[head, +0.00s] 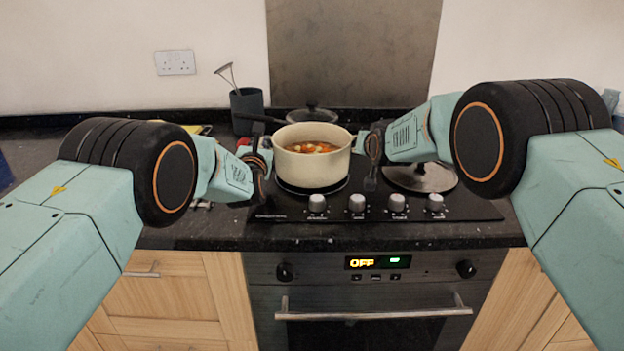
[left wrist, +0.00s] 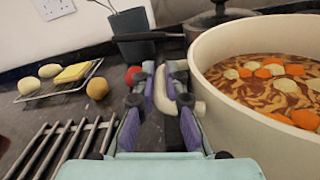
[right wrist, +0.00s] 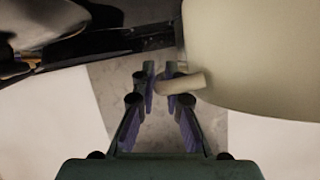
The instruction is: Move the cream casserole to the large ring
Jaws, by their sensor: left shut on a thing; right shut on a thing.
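The cream casserole (head: 310,172) holds a soup with orange and pale pieces. It is upright at the front left of the black hob, over a round ring (head: 312,190) whose pale rim shows beneath it. I cannot tell whether its base touches the ring. My left gripper (head: 262,160) is shut on its left handle, which shows between the fingers in the left wrist view (left wrist: 166,92). My right gripper (head: 366,146) is shut on the opposite handle (right wrist: 183,83). A round grey metallic disc (head: 420,180) with a dark knob-like piece lies on the hob's right side.
A lidded dark pan (head: 312,115) stands behind the casserole, its handle pointing left. A dark utensil pot (head: 247,106) stands at the back left. A wire rack (left wrist: 72,86) with pale round items and a metal slatted rack (left wrist: 62,142) lie left. Knobs (head: 357,203) line the hob front.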

